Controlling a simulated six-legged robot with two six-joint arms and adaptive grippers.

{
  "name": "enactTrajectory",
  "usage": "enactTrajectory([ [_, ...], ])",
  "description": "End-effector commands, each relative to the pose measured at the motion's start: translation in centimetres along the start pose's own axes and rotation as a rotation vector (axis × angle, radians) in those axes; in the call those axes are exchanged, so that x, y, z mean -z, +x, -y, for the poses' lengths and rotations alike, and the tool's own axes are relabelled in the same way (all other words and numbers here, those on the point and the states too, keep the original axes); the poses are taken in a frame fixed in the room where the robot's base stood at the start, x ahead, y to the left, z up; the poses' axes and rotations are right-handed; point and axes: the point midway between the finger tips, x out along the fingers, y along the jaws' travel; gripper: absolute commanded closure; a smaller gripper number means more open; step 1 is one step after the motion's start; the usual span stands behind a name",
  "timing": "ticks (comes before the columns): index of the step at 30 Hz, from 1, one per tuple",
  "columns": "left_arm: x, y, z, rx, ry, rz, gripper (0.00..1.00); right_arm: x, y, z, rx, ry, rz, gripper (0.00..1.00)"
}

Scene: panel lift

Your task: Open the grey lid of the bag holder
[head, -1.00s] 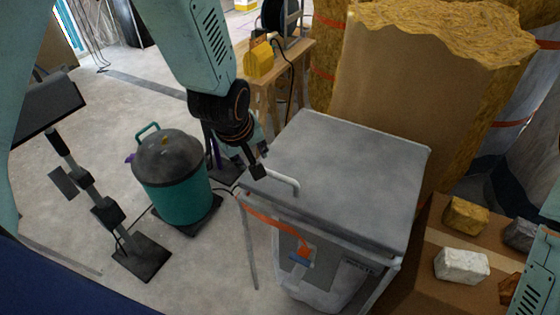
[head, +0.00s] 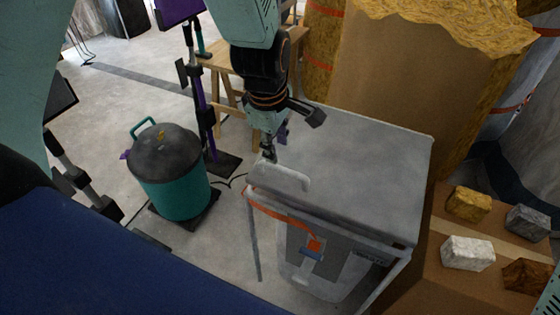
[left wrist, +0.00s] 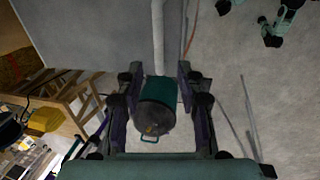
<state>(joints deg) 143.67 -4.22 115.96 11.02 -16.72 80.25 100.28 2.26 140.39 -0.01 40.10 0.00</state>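The grey lid (head: 350,170) lies flat and closed on top of the bag holder (head: 325,265). Its pale bar handle (head: 285,176) is on the lid's left front edge. My left gripper (head: 270,153) is just above and behind the handle's left end in the head view. In the left wrist view my left gripper (left wrist: 160,80) is open, its dark fingers wide apart. The handle (left wrist: 158,35) runs down the picture between them, and the lid (left wrist: 85,30) is at upper left. I cannot tell whether a finger touches the handle. My right gripper is not in view.
A teal bin with a dark lid (head: 178,185) stands on the floor to the left. A wooden trestle (head: 228,75) is behind. Insulation rolls (head: 400,90) stand behind the lid. A cardboard surface with several small blocks (head: 468,252) is at the right.

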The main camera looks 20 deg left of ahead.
Motion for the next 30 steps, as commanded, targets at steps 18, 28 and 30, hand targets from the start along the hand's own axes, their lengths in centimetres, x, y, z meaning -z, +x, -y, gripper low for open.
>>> enactTrajectory([
  [18, 0.1, 7.5, 0.0, 0.0, -0.01, 0.001, 0.63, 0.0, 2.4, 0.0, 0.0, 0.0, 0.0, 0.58],
  [28, 0.2, 7.8, -0.1, -0.002, -0.009, 0.001, 0.63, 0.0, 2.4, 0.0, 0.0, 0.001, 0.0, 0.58],
  [30, 0.2, 7.8, -0.1, -0.002, -0.009, 0.0, 0.66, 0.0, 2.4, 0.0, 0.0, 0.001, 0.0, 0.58],
])
